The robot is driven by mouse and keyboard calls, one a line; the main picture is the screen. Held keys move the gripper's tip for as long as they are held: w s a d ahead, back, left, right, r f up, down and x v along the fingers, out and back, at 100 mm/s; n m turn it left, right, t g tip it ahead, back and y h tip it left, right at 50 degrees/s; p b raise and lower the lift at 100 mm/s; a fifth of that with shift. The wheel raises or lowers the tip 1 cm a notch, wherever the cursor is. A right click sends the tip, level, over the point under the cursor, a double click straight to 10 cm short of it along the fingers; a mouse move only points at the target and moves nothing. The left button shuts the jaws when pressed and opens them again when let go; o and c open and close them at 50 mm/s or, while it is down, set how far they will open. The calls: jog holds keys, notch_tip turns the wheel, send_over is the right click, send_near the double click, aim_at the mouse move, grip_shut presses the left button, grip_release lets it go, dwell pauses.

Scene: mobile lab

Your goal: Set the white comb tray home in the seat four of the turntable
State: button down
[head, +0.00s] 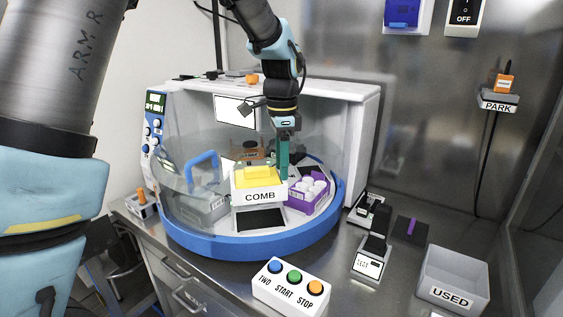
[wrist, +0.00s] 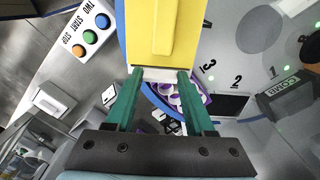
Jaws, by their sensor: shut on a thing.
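The white comb tray (head: 262,197), labelled COMB and topped with a yellow piece, is held over the front part of the turntable (head: 245,245). My gripper (head: 284,172) reaches down with green fingers and is shut on the tray's edge. In the wrist view my gripper (wrist: 160,80) has a finger on either side of the tray's white end, and the yellow top (wrist: 165,30) points away from it. The turntable shows seat numbers 1, 2 and 3 in the wrist view; the number four is not visible. A dark seat pad (head: 260,220) shows just below the tray.
A purple rack of white vials (head: 312,190) sits on the turntable close right of the tray. A grey box (head: 205,207) and blue handle (head: 203,160) stand to the left. A button box (head: 291,286) is in front; a USED bin (head: 453,280) is at right.

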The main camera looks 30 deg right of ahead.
aim_at(282, 183)
jog(key=shift+r, duration=0.1)
jog(key=shift+f+b, duration=1.45)
jog(key=shift+f, duration=1.55)
jog(key=shift+p, duration=0.6)
jog(key=shift+f+b, duration=0.6)
jog(key=shift+f, duration=0.45)
jog(key=shift+c, duration=0.9)
grip_release()
notch_tip(282, 183, up, 11)
jog(key=shift+f+b, duration=0.1)
jog(key=shift+b, duration=0.7)
